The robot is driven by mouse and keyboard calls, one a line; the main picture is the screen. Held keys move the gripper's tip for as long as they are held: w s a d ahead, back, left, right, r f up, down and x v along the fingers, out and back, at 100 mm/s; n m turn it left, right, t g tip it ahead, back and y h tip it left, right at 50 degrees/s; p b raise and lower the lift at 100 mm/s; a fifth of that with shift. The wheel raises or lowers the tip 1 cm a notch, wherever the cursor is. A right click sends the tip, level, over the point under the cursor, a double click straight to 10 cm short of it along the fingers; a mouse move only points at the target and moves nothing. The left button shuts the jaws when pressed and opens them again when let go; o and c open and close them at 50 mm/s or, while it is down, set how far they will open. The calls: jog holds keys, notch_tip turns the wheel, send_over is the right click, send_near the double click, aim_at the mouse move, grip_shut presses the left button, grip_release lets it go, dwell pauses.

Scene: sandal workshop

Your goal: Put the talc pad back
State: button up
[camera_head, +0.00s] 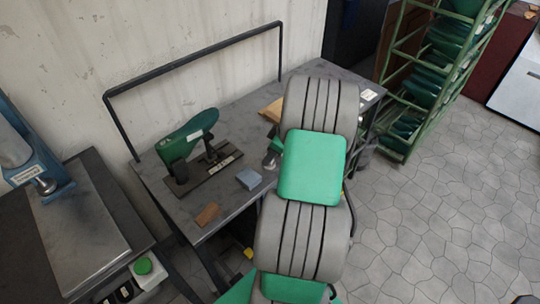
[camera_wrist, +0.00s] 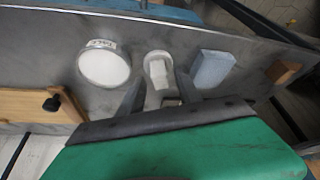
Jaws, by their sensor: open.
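The talc pad appears to be the pale, rounded piece with a handle-like block (camera_wrist: 159,72) on the grey bench (camera_wrist: 130,30) in the wrist view. My gripper (camera_wrist: 160,88) is open, with one dark finger on each side of this piece. I cannot tell whether the fingers touch it. A round dish with a white fill (camera_wrist: 103,67) and a label on its rim stands just left of it. In the head view a small grey piece at the gripper (camera_head: 271,160) is mostly hidden by my arm, and the dish is hidden.
A blue-grey block (camera_wrist: 212,68) stands close to the right of the pad, with a brown block (camera_wrist: 283,71) beyond. A wooden box with a black knob (camera_wrist: 35,105) is at left.

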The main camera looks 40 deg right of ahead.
jog(key=v, duration=1.1)
jog(key=w+a+r+m+g, duration=0.1)
jog(key=w+a+r, duration=0.1)
jog(key=a, duration=0.6)
jog(key=w+a+r, duration=0.2)
jog(key=a, duration=0.5)
jog(key=s+a+m+h, duration=0.1)
jog(key=s+a+m, duration=0.1)
jog(key=s+a, duration=0.3)
jog(key=s+a+m, duration=0.1)
jog(key=s+a, duration=0.4)
jog(key=a, duration=0.8)
jog(key=shift+r+m+h, duration=0.4)
jog(key=shift+r, duration=0.1)
jog(key=shift+a, duration=0.15)
jog(key=shift+c, duration=0.5)
